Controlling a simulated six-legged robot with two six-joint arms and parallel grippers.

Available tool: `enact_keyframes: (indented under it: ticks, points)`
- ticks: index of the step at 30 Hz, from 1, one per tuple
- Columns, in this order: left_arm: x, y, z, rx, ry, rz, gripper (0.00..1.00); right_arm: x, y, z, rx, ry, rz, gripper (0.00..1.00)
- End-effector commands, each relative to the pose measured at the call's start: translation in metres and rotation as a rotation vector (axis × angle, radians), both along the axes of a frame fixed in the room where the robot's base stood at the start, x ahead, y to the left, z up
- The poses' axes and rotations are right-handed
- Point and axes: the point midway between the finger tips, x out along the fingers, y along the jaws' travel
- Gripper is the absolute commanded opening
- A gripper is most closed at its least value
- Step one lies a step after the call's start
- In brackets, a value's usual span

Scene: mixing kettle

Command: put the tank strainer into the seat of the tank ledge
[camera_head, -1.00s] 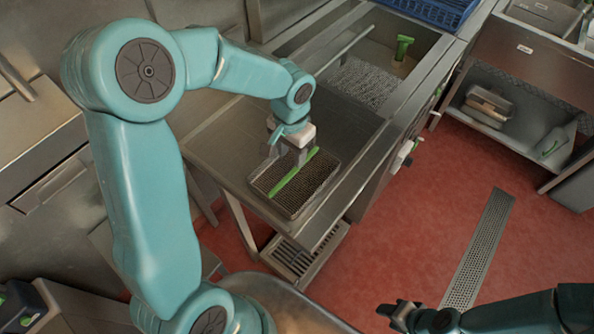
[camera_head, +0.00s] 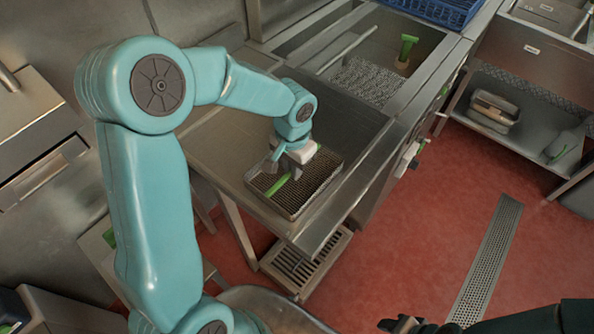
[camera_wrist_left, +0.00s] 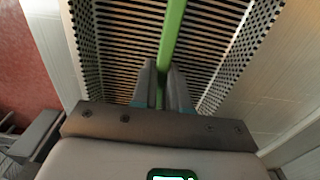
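The tank strainer (camera_head: 322,188) is a rectangular perforated metal basket with a green bar (camera_head: 279,185) across it. It is at the near end of the steel counter (camera_head: 215,140). My left gripper (camera_head: 286,172) is over its middle. In the left wrist view my left fingers (camera_wrist_left: 166,88) are closed around the green bar (camera_wrist_left: 172,40), with the slotted strainer floor (camera_wrist_left: 125,35) beneath. I cannot tell whether the strainer is clear of the counter. The open tank (camera_head: 350,50) lies beyond; its ledge seat is not clearly distinguishable. My right gripper (camera_head: 402,324) is at the bottom edge, partly cut off.
A mesh panel (camera_head: 362,82) and an upright green-topped piece (camera_head: 406,48) are in the tank. A blue crate (camera_head: 440,10) stands behind. A steel shelf unit (camera_head: 515,115) is at right. Red floor (camera_head: 420,240) is open, with a long drain grate (camera_head: 487,262).

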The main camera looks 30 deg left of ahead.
Motion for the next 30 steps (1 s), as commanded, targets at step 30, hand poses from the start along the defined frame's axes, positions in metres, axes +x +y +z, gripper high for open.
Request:
enact_keyframes:
  ticks: [30]
  points:
    - [0.002,-0.005,0.05,-0.001,0.001,0.002,0.0,0.0,0.0,0.035,0.0,0.0,0.0,0.43]
